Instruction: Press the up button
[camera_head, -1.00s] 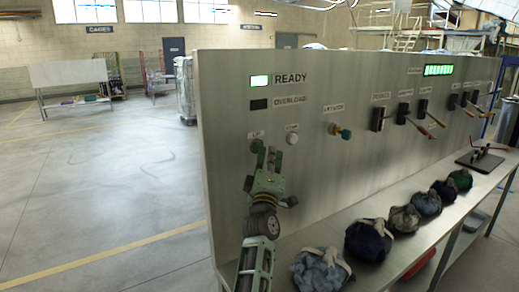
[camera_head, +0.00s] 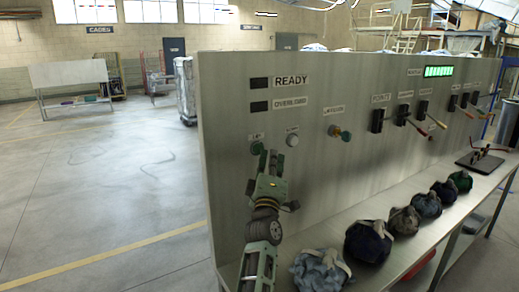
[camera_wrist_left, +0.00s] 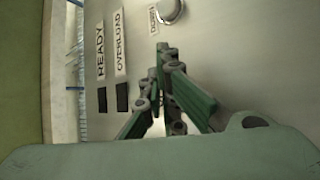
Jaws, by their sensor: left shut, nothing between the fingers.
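The green up button (camera_head: 257,148) is at the lower left of the grey panel, under a small label too blurred to read surely. My left gripper (camera_head: 268,156) is shut and empty, with its fingertips at the panel just right of and below the button. I cannot tell whether they touch it. In the left wrist view the closed fingertips (camera_wrist_left: 163,52) point at the panel, and the green button is not visible there. My right gripper is not in view.
A white round button (camera_head: 292,140) sits right of the green one, also in the left wrist view (camera_wrist_left: 170,11). The READY lamp (camera_head: 261,83) and OVERLOAD lamp (camera_head: 260,106) are dark. Several bags lie along the shelf (camera_head: 398,262) below. Open floor lies left.

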